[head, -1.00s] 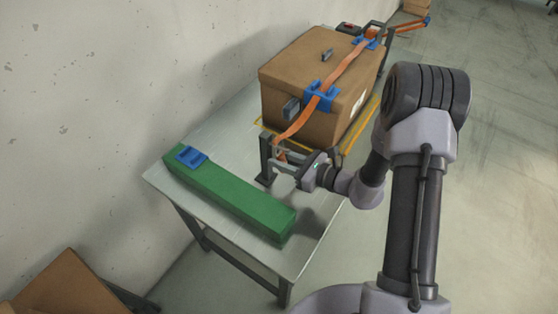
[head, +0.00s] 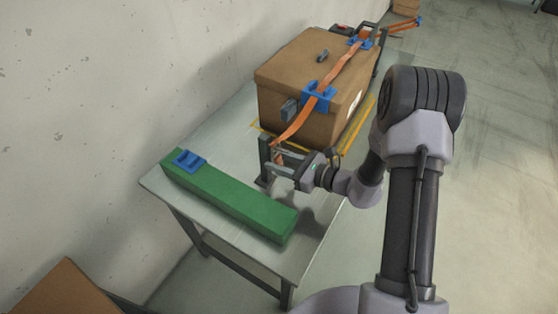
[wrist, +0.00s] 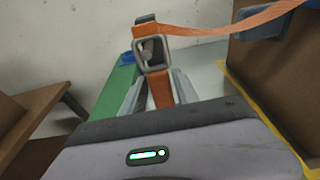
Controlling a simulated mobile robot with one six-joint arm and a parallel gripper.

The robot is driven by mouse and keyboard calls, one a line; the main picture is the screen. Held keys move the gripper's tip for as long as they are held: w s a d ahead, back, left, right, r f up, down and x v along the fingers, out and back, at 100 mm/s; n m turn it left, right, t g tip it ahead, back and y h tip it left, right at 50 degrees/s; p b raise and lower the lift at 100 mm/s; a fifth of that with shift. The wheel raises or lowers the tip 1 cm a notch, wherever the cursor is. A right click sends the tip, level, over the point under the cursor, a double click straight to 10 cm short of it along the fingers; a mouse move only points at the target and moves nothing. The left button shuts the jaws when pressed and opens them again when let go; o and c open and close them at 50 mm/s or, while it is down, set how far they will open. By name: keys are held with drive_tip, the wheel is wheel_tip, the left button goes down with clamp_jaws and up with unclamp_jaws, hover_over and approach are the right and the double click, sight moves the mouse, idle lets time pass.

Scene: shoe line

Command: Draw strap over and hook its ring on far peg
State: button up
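The orange strap (head: 346,72) runs lengthwise over the brown carton (head: 290,70) and down to a grey post (head: 264,158) at its near end. In the wrist view the strap (wrist: 235,22) comes in from the right to a dark square ring (wrist: 150,54). A round peg end (wrist: 147,50) shows inside the ring, which appears to sit around it. An orange pull tab (wrist: 160,89) hangs below the ring. My gripper (wrist: 159,84) is just below the ring, its fingers spread on either side of the tab, apparently without pressing it. It also shows beside the post in the head view (head: 281,165).
Blue guides (head: 318,96) hold the strap at the carton's edges. A green beam (head: 230,196) with a blue block (head: 188,160) lies across the near part of the table (head: 225,130). The wall is at left. Another carton (head: 65,290) stands at lower left.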

drive_tip(key=shift+o, duration=1)
drive_tip(key=p+v, duration=0.4)
drive_tip(key=v, duration=1.3)
drive_tip(key=s+a+r+n+g+h, duration=0.4)
drive_tip(key=s+a+r+n+g, duration=0.5)
drive_tip(key=r+n, duration=0.45)
drive_tip(key=s+d+r+n+t+h, duration=0.1)
drive_tip(key=s+r+n+t+h, duration=0.4)
drive_tip(key=s+r+n+h, duration=0.1)
wheel_tip(320, 180, up, 3)
drive_tip(key=shift+s+f+n+t+h+b, duration=0.1)
drive_tip(key=shift+s+n+t+h+b, duration=0.2)
drive_tip(key=shift+s+n, duration=0.4)
